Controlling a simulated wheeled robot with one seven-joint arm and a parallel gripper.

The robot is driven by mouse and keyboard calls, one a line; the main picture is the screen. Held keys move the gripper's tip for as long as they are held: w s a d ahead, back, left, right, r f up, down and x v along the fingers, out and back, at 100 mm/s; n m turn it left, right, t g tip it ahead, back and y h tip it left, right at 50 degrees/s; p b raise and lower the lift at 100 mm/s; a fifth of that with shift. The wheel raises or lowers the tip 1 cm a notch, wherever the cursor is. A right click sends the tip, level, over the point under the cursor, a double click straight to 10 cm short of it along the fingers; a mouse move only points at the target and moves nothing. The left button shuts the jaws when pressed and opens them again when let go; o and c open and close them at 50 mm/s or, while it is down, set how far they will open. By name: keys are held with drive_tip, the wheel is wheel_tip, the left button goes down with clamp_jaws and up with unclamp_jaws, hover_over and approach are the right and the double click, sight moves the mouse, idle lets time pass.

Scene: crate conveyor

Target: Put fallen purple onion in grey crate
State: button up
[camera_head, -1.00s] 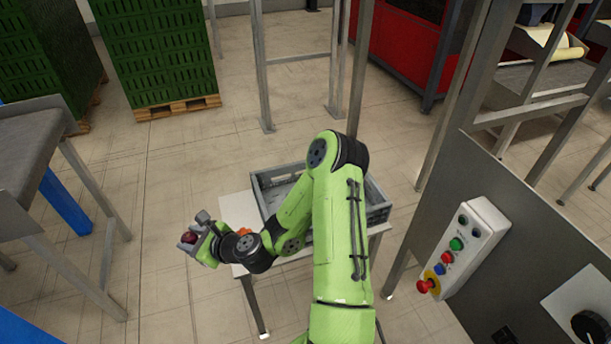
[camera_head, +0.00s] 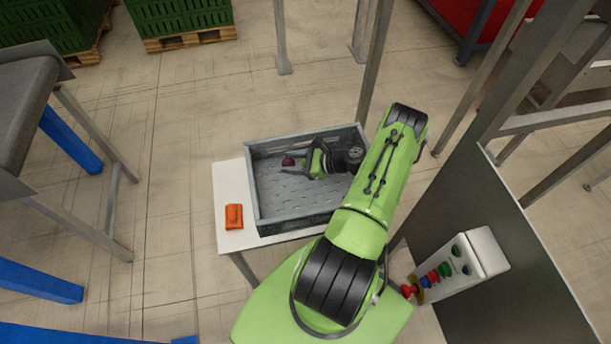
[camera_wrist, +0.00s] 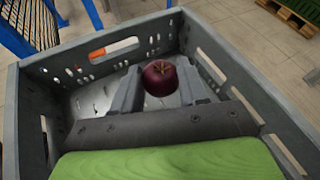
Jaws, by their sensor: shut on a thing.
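The purple onion (camera_head: 288,161) is small, round and dark. It also shows in the wrist view (camera_wrist: 160,78), between the two grey fingers. My gripper (camera_head: 292,163) is shut on it. The grey crate (camera_head: 262,222) is an open, slotted box on a small white table. Its walls (camera_wrist: 245,98) surround the gripper and onion in the wrist view. The gripper and onion are over or within the crate's inside, toward its left part. I cannot tell whether the onion touches the crate floor. I see no other item in the crate.
An orange object (camera_head: 234,217) lies on the white table (camera_head: 226,180) left of the crate. A control box with buttons (camera_head: 462,268) is at the right. A metal post (camera_head: 375,70) stands just behind the crate. Open floor lies to the left.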

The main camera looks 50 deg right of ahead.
sight(293, 181)
wheel_tip(293, 181, down, 8)
drive_tip(key=shift+r+b, duration=0.2)
drive_tip(key=shift+b, duration=0.6)
drive_tip(key=shift+f, duration=0.2)
drive_tip(key=o, duration=1)
drive_tip(key=shift+r, duration=0.1)
